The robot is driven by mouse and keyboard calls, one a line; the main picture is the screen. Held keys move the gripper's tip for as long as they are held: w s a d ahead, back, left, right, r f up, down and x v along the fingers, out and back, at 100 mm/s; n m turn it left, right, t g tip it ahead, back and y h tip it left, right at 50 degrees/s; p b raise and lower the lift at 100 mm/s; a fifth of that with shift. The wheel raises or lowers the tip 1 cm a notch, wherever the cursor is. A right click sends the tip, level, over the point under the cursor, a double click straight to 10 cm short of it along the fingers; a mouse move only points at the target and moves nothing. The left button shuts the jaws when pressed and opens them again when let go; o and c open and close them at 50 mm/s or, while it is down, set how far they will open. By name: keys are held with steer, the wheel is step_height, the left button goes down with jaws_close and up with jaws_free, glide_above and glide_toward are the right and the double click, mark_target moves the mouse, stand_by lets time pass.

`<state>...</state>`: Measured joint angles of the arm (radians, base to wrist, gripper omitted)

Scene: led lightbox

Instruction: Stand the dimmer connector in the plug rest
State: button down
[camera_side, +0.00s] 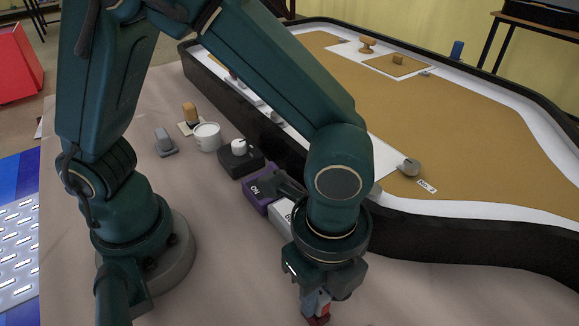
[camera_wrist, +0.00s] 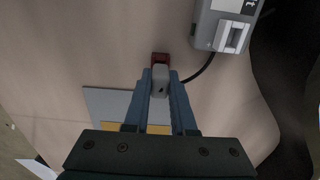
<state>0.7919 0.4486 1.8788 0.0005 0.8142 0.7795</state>
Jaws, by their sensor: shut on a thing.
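My gripper (camera_side: 318,300) is low over the near part of the bench, in front of the row of boxes. In the wrist view my gripper (camera_wrist: 160,74) is shut on a small grey connector with a dark mark (camera_wrist: 160,82) and a red end (camera_wrist: 159,58). The red end also shows under the gripper in the side view (camera_side: 317,319). A black cable runs from beside the connector to a grey box (camera_wrist: 222,27). A flat grey plate (camera_wrist: 100,98) lies partly hidden by the fingers, with a yellow strip near it. I cannot tell which thing is the plug rest.
A purple box (camera_side: 256,197), a black box with a white knob (camera_side: 231,165), a white cup (camera_side: 207,137), and a small grey piece on a base (camera_side: 164,146) stand along the black-edged lightbox (camera_side: 440,242).

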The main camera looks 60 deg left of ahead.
steer(key=shift+f, duration=0.65)
steer(key=c, duration=0.7)
jaws_free()
steer(key=shift+o, duration=0.2)
steer(key=shift+r, duration=0.1)
steer(key=shift+r, duration=3.9)
steer(key=shift+w+a, duration=0.1)
